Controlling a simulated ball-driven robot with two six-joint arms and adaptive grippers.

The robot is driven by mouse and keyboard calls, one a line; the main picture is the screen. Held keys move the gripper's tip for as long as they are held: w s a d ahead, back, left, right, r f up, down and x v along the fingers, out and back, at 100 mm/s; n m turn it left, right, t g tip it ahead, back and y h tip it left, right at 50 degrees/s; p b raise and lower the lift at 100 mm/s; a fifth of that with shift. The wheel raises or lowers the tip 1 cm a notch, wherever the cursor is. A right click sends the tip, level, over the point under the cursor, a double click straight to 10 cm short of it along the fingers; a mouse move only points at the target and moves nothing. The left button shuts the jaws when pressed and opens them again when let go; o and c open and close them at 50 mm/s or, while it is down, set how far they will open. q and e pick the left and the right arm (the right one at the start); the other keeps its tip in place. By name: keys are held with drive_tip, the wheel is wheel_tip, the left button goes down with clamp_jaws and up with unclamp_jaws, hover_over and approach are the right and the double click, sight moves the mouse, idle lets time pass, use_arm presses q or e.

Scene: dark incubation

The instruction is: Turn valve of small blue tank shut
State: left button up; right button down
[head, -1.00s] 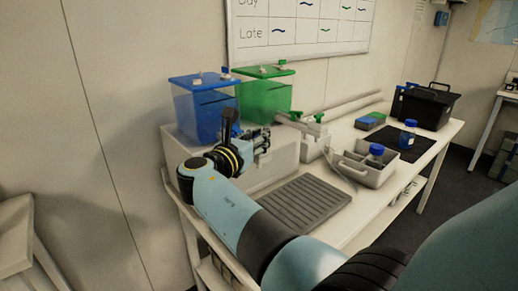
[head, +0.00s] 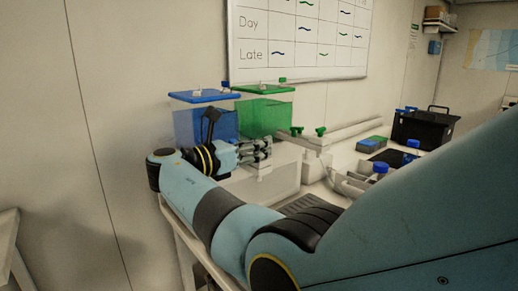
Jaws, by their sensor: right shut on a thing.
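The small blue tank (head: 188,124), with a blue lid, stands on a white block at the wall end of the bench. My right gripper (head: 268,149) is in front of the tank's lower right side. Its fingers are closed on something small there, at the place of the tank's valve. The fingers hide the valve, so I cannot see how its handle is turned. My left gripper is out of view.
A green tank (head: 268,114) stands close to the right of the blue one. Green-handled valves (head: 320,131) sit on a pale pipe beyond. Blue-capped bottles (head: 380,167) and a black case (head: 424,129) are farther right. My arm covers much of the bench front.

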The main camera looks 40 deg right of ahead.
drive_tip(key=c, duration=1.3)
unclamp_jaws()
wheel_tip(320, 180, up, 10)
drive_tip(key=shift+a, duration=0.1)
